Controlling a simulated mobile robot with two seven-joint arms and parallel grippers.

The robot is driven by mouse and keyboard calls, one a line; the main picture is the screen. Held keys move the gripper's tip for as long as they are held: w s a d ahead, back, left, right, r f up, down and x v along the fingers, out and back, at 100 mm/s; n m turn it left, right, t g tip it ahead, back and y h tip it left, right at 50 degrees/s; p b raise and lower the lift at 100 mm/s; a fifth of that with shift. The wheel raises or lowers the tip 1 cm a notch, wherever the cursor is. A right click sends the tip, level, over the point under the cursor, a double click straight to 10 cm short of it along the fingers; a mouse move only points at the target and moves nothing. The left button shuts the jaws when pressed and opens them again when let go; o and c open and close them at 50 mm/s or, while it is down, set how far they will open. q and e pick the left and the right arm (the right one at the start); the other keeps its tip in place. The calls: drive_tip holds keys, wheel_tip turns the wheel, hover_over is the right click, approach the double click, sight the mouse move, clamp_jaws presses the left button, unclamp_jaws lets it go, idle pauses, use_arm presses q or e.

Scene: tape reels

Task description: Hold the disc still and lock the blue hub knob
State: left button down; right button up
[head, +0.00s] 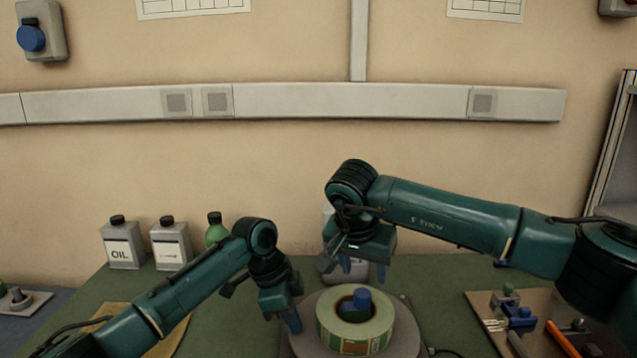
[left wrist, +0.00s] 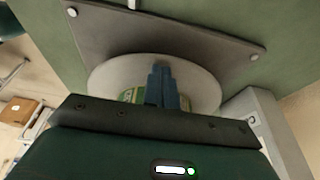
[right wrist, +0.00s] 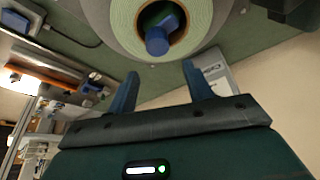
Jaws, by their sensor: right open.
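The grey disc (head: 299,341) lies on the bench and carries a pale green tape roll (head: 326,322). It also shows in the left wrist view (left wrist: 205,92). The blue hub knob (head: 361,298) stands up in the roll's centre hole, and it shows in the right wrist view (right wrist: 157,41). My left gripper (head: 293,323) is at the disc's left side, its fingers together in the left wrist view (left wrist: 162,72). Whether they touch the disc is unclear. My right gripper (head: 364,270) is open and empty above and behind the knob, fingers apart in the right wrist view (right wrist: 160,70).
An oil can (head: 122,250), a second can (head: 169,248) and a green bottle (head: 215,232) stand at the back left. A grey container (head: 345,270) is partly hidden behind my right gripper. A tool board (head: 490,308) lies at the right. Green bench between it and the disc is mostly clear.

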sight(360, 294)
drive_tip(key=shift+f+m, duration=0.25)
drive_tip(key=shift+m, duration=0.05)
drive_tip(key=shift+f, duration=2.05)
drive_tip(key=n+y, duration=0.1)
drive_tip(key=n, duration=0.2)
drive_tip(key=n+y, duration=0.1)
drive_tip(key=n, duration=0.2)
drive_tip(key=shift+t, duration=0.4)
drive_tip(key=n+y, duration=0.1)
drive_tip(key=n, duration=0.3)
drive_tip(key=shift+y, duration=0.4)
drive_tip(key=n+g+y, duration=0.1)
drive_tip(key=n, duration=0.2)
drive_tip(key=shift+n, duration=0.4)
drive_tip(key=shift+f, duration=0.4)
drive_tip(key=shift+r, duration=0.15)
